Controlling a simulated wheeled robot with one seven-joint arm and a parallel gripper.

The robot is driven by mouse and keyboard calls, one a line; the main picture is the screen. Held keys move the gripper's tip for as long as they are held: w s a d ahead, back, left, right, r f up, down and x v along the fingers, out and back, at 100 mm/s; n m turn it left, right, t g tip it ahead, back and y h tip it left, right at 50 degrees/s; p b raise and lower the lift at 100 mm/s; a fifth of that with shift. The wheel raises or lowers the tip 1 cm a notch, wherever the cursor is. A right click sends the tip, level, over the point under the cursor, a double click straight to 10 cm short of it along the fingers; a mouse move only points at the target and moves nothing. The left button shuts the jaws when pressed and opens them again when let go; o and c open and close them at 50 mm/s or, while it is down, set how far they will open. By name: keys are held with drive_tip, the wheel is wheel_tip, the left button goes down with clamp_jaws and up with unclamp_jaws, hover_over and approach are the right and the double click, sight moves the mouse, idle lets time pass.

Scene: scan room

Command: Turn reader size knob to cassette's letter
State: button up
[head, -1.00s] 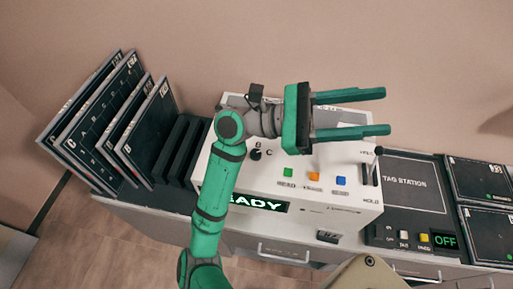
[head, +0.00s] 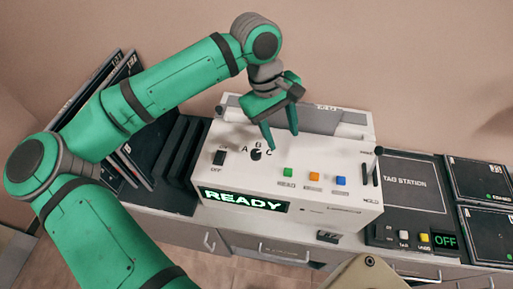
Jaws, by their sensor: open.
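The reader (head: 325,206) is a white box on the counter with a lit green "READY" display (head: 243,201). Its black size knob (head: 256,155) sits on the sloped top, with letters A, B and C around it. The pointer's exact setting is too small to tell. My gripper (head: 281,141) is open and empty, pointing down just above and right of the knob, apart from it as far as I can see. Several dark cassettes (head: 128,62) stand in the rack at left, partly hidden by my arm; their letters are not clearly readable now.
A black on/off switch (head: 219,157) is left of the knob. Green (head: 288,173), orange (head: 314,177) and blue (head: 340,181) buttons and a lever (head: 377,165) are to the right. The tag station (head: 405,186) and flat panels (head: 480,180) lie further right.

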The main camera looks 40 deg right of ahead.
sight(256, 153)
drive_tip(key=w+a+t+y, duration=0.2)
drive_tip(key=w+a, duration=0.2)
drive_tip(key=w, duration=0.1)
wheel_tip(256, 153, down, 10)
drive_tip(key=shift+w, duration=0.15)
drive_tip(key=shift+d, duration=0.1)
drive_tip(key=shift+c, duration=0.7)
drive_tip(key=c, duration=0.9)
